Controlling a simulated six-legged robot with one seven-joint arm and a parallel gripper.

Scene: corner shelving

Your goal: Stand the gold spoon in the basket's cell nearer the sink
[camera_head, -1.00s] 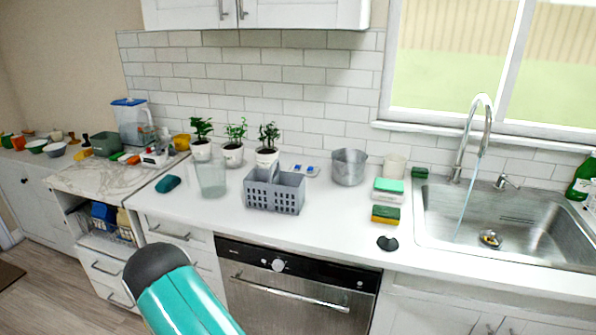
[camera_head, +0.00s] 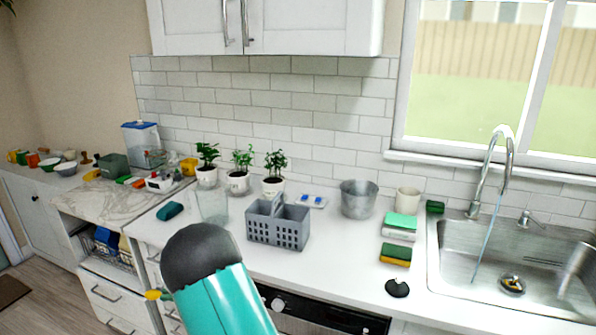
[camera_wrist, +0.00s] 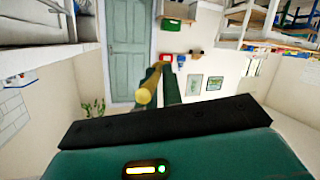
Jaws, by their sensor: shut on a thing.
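The grey basket (camera_head: 290,236) stands upright on the white counter in the head view, with two cells side by side and a raised handle between them. Its right cell is nearer the steel sink (camera_head: 440,282). The cells' insides are mostly hidden.
A clear container (camera_head: 212,206) and potted plants (camera_head: 239,182) stand left of and behind the basket. A metal pot (camera_head: 358,199), a cream cup (camera_head: 408,201) and sponges (camera_head: 396,254) lie between basket and sink. Counter in front of the basket is partly clear.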

